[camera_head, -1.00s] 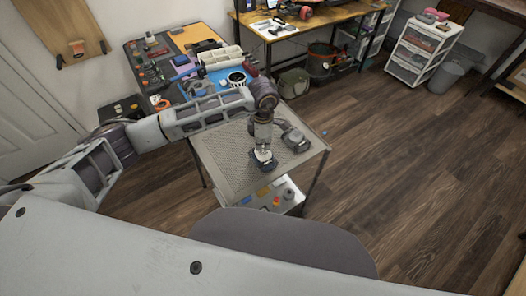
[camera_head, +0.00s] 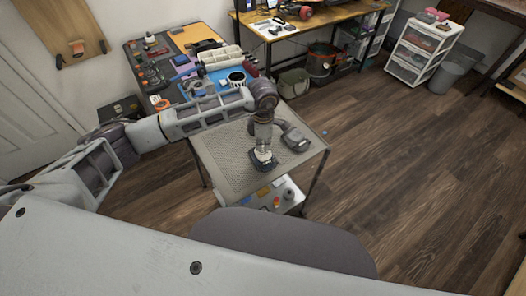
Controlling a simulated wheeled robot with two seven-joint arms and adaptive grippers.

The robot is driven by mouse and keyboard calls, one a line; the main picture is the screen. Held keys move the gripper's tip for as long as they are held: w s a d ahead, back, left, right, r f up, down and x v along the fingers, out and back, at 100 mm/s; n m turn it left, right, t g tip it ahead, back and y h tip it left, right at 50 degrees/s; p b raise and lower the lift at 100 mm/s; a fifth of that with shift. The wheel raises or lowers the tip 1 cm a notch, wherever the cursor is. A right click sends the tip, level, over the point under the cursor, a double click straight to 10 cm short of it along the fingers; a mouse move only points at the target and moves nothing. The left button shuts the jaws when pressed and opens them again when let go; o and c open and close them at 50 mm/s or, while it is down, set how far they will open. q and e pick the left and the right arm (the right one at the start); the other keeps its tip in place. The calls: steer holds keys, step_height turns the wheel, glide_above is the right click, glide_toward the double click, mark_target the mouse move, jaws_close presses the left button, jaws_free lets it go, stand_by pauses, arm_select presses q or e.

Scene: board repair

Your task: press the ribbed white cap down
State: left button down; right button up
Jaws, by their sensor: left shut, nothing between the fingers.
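A small dark holder (camera_head: 264,166) lies on the perforated grey table (camera_head: 228,172). A small white piece (camera_head: 263,156), which looks like the cap, sits on top of it. Its ribs are too small to tell. My left gripper (camera_head: 263,149) points straight down over the white piece, shut and empty. Its fingertips are at or just above the white piece; I cannot tell whether they touch. The gripper hides part of the white piece. My right gripper is not in view.
A dark grey tool-like object (camera_head: 295,138) lies on the table to the right of my gripper. A box with coloured buttons (camera_head: 275,197) is below the near edge. A cluttered workbench (camera_head: 160,93) stands behind. The table's left side is clear.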

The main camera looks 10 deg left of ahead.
arm_select(q)
steer(key=shift+f+b, duration=1.15)
steer(key=shift+f, duration=0.15)
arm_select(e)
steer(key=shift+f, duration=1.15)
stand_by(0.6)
arm_select(q)
steer(key=shift+r, duration=0.1)
steer(key=shift+r+p, duration=1.95)
steer(key=shift+r, duration=2)
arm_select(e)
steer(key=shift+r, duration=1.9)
arm_select(q)
steer(key=shift+r, duration=0.1)
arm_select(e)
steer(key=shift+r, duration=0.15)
arm_select(q)
step_height(320, 180, up, 9)
steer(key=p, duration=0.9)
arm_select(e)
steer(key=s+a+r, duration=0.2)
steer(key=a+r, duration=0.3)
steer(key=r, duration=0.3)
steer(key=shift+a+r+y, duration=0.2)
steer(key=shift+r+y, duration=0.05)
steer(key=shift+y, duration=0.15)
arm_select(q)
steer(key=shift+r, duration=0.1)
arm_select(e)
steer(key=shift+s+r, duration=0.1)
